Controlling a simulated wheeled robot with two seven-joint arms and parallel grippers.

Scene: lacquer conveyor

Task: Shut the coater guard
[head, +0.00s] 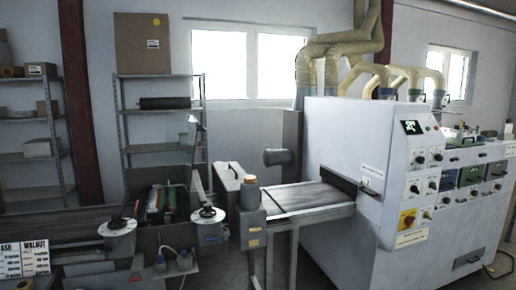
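The roller coater (150,240) stands left of centre, with red and green parts and a roller showing in its open top. A clear, tilted panel that looks like its guard (193,135) stands raised above the back right of the opening. A handwheel (207,212) sits at the coater's front right and another handwheel (118,222) at its front left. Neither of my grippers is in view.
A conveyor belt (305,195) runs from the coater to the large white machine (340,140) on the right. A post with an orange-brown top (250,212) stands in front. Two small bottles (183,261) sit below the coater. Metal shelves (130,150) stand behind.

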